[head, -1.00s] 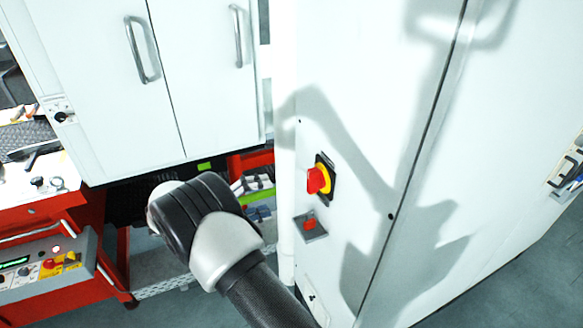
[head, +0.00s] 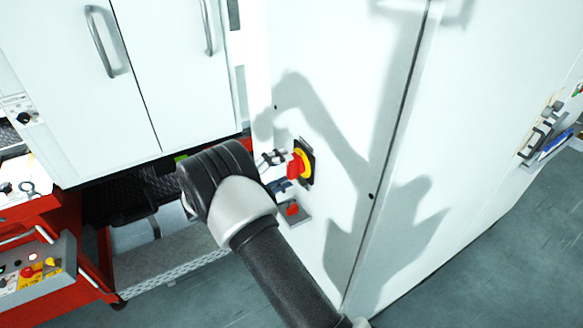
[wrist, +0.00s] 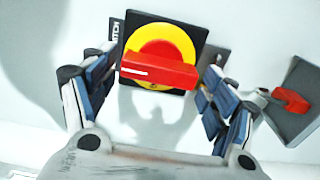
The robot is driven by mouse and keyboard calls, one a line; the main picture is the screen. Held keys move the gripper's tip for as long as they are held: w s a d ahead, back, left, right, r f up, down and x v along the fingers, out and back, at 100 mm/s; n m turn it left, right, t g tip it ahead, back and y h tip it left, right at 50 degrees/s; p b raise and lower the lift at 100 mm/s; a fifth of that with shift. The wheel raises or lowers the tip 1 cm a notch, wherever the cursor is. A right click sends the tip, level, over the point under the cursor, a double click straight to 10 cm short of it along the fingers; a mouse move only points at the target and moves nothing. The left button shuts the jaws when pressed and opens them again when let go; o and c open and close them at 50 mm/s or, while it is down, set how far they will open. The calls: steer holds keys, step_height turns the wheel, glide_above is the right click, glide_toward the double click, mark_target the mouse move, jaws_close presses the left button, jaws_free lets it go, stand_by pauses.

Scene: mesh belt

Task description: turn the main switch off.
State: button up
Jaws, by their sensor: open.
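The main switch (head: 305,166) is a red handle on a yellow disc with a black plate, on the white cabinet face. In the wrist view its red handle (wrist: 158,71) lies nearly level across the disc, a white mark toward its left end. My gripper (head: 274,171) is at the switch, partly hidden behind my arm in the head view. In the wrist view my gripper (wrist: 160,68) is open, with one finger on each side of the handle. I see small gaps at both handle ends; contact is not clear.
A second, smaller red switch on a grey plate (wrist: 312,104) sits close to the right finger in the wrist view; it also shows below the main switch in the head view (head: 293,211). White cabinet doors (head: 165,60) and a red cart (head: 85,262) stand left.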

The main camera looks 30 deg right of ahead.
steer(key=shift+d, duration=1.45)
steer(key=shift+c, duration=0.2)
steer(key=c, duration=0.7)
steer(key=shift+c, duration=0.2)
